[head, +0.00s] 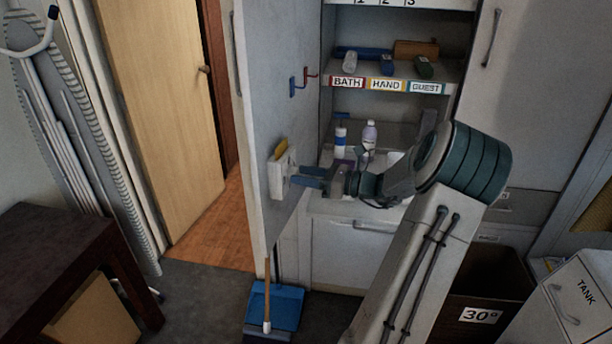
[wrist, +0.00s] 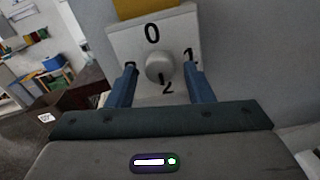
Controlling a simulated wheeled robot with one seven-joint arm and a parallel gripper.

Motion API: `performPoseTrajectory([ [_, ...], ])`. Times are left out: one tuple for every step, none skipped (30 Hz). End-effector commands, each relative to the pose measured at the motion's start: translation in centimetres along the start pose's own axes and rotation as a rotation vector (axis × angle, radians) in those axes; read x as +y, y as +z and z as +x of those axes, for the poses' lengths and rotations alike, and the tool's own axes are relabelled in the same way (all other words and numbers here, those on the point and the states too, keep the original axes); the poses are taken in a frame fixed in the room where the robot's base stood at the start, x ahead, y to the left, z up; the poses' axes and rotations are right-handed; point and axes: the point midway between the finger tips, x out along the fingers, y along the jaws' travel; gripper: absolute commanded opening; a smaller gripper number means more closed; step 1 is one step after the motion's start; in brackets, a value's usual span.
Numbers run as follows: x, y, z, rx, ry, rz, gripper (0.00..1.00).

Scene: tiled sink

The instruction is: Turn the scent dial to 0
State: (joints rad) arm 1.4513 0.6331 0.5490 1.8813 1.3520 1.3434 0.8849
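The scent dial is a round grey knob (wrist: 159,67) on a white box (head: 276,181) mounted on the grey door panel. The box face (wrist: 118,42) shows a 0 above the knob, a 1 at its right and a 2 below; a mark at the left is partly hidden by a finger. A dark line on the knob points down, toward the 2. My gripper (head: 293,179) is in front of the box. In the wrist view its two blue fingers (wrist: 160,70) are open, one each side of the knob, with visible gaps. I cannot tell how deep they reach.
A yellow piece (head: 281,150) sits on top of the box. Red and blue hooks (head: 298,83) are above on the same door (head: 272,60). Bottles (head: 369,134) stand on the counter behind my arm. A blue dustpan (head: 285,308) is on the floor below.

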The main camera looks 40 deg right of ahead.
Motion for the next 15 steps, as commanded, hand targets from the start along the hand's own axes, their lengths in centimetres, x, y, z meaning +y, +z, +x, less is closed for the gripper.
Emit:
performPoseTrajectory([
  [0.00,0.00,-0.01,0.000,0.000,0.000,0.32],
  [0.00,0.00,-0.01,0.000,0.000,0.000,0.24],
  [0.00,0.00,-0.01,0.000,0.000,0.000,0.13],
  [0.01,0.00,-0.01,0.000,0.000,0.000,0.07],
  [0.01,0.00,-0.02,0.000,0.000,0.000,0.07],
  [0.01,0.00,-0.02,0.000,0.000,0.000,0.07],
  [0.01,0.00,-0.02,0.000,0.000,0.000,0.07],
  [0.01,0.00,-0.02,0.000,0.000,-0.001,0.07],
  [0.01,0.00,-0.02,0.000,0.000,-0.003,0.07],
  [0.01,-0.01,-0.02,0.000,0.001,-0.005,0.07],
  [0.01,-0.02,-0.02,0.000,0.001,-0.009,0.07],
  [0.01,-0.03,-0.02,0.001,0.000,-0.016,0.07],
  [0.01,-0.04,-0.01,0.001,0.000,-0.022,0.07],
  [0.01,-0.05,-0.01,0.001,0.001,-0.030,0.07],
  [0.01,-0.06,0.00,0.001,0.001,-0.042,0.07],
])
